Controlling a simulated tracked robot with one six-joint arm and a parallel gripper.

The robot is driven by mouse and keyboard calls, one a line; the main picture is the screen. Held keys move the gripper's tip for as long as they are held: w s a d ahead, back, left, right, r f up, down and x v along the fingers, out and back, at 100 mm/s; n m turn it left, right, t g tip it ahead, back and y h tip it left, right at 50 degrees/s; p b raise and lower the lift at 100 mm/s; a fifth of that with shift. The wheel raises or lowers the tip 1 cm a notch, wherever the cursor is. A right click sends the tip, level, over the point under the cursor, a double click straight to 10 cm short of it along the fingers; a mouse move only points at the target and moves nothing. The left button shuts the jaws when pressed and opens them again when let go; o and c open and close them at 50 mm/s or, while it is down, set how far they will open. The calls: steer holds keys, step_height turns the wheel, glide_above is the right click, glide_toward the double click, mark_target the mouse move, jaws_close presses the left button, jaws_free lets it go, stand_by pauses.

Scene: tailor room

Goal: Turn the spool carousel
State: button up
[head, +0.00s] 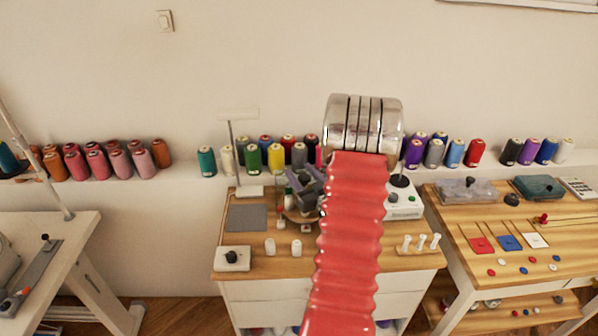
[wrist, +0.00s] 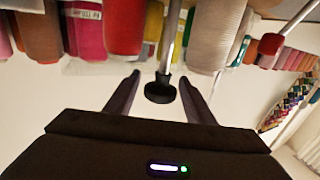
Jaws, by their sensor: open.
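The spool carousel shows in part in the head view as a round wooden base (head: 297,218) on the middle table, with small spools around it. My arm and gripper hide much of it. My gripper (head: 296,183) is over the carousel, left of my red arm sleeve. In the wrist view my gripper (wrist: 161,82) is open, with a dark fingertip on each side of a black round knob (wrist: 160,92) on a metal rod (wrist: 171,45). The knob appears between the fingers with gaps on both sides. I cannot tell how deep it sits, or whether the rod belongs to the carousel.
A grey pad (head: 246,218), a white box with a black knob (head: 232,258), two small white spools (head: 270,246) and a peg rack (head: 420,244) surround the carousel. Large thread cones (head: 276,157) line the wall shelf behind. A lamp (head: 237,114) stands at left.

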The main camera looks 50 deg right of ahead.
steer(key=shift+x, duration=0.9)
steer(key=shift+c, duration=0.2)
jaws_close()
